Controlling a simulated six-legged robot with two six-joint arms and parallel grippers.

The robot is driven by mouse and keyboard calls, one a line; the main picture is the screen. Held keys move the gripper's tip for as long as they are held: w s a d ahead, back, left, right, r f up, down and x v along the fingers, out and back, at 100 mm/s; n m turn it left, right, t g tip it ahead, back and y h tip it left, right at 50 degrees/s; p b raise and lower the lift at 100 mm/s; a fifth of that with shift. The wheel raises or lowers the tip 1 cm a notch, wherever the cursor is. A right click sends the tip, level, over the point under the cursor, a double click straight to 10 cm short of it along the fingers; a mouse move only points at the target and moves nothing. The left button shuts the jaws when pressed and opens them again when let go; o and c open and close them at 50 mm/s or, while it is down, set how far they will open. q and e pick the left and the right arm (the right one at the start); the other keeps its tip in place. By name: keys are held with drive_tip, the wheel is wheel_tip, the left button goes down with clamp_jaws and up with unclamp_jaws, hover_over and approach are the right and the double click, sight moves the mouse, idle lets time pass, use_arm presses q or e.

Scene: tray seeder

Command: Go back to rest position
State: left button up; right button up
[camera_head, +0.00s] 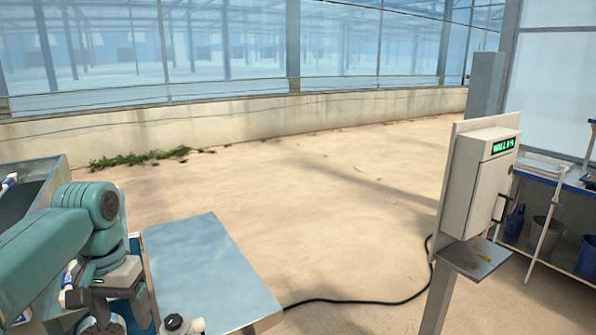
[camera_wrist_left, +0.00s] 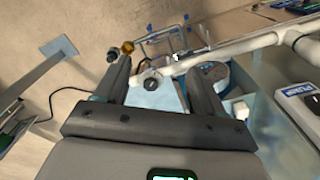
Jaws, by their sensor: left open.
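My left arm comes in from the left in the camera_head view, with its gripper (camera_head: 108,312) pointing down at the lower left, beside a pale blue flat top (camera_head: 208,265). In the left wrist view the two dark fingers of the left gripper (camera_wrist_left: 158,72) stand wide apart with nothing held between them. Beyond them show a black-capped knob (camera_wrist_left: 152,82) and part of the blue top. The lower ends of the fingers are partly hidden in the camera_head view. My right gripper is in neither view.
A white pipe fitting with a black cap (camera_head: 178,324) sits at the near edge of the blue top. A grey bin (camera_head: 40,172) stands behind my left arm. A control box (camera_head: 478,180) on a post and a shelf (camera_head: 555,180) stand right. Sandy floor between is open, crossed by a black cable (camera_head: 370,301).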

use_arm(q)
drive_tip(key=w+d+f, duration=0.2)
drive_tip(key=f, duration=0.4)
drive_tip(key=w+d+f, duration=0.1)
drive_tip(key=d+f, duration=0.1)
drive_tip(key=f, duration=0.5)
drive_tip(key=s+d+f+h, duration=0.2)
drive_tip(key=d+f, duration=0.2)
drive_tip(key=f, duration=0.5)
drive_tip(key=s+d+f+h, duration=0.1)
drive_tip(key=s+d+f, duration=0.25)
drive_tip(key=f, duration=0.65)
drive_tip(key=s+d+f+n, duration=0.1)
drive_tip(key=s+d+f, duration=0.2)
drive_tip(key=s, duration=0.6)
drive_tip(key=s+d+f+n+h, duration=0.1)
drive_tip(key=s+d+f, duration=0.2)
drive_tip(key=s+f, duration=0.5)
drive_tip(key=shift+s+d, duration=0.2)
drive_tip(key=shift+s, duration=0.45)
drive_tip(key=shift+f, duration=0.1)
